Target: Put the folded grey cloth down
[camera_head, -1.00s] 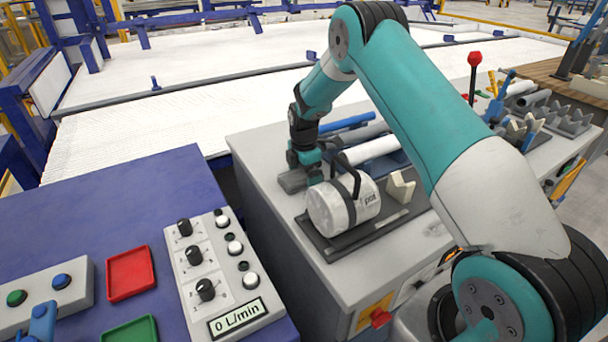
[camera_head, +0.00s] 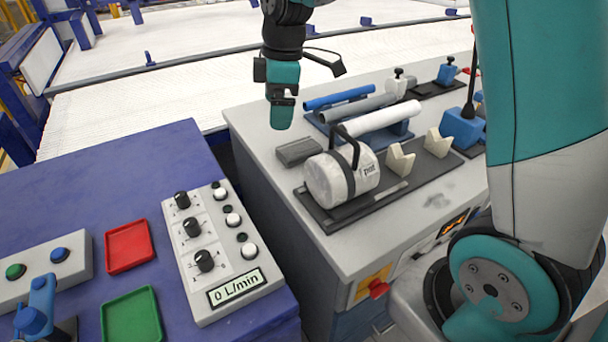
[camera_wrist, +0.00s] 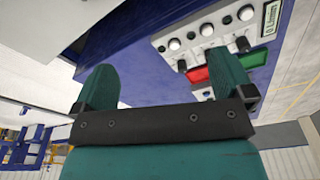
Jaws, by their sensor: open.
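The folded grey cloth (camera_head: 299,151) lies flat on the light grey bench top, near its left edge, behind the white pot-marked cylinder (camera_head: 343,180). My gripper (camera_head: 282,118) hangs above and slightly left of the cloth, pointing down and apart from it. In the wrist view my gripper (camera_wrist: 166,85) shows two teal fingers spread wide with nothing between them. The cloth is not seen in the wrist view.
The pot lies on a dark tray (camera_head: 345,213) with cream V-blocks (camera_head: 400,160) beside it. Blue, grey and white pipes (camera_head: 380,119) lie behind. A blue table with a flow panel (camera_head: 215,252), red tray (camera_head: 129,246) and green tray (camera_head: 132,317) stands left.

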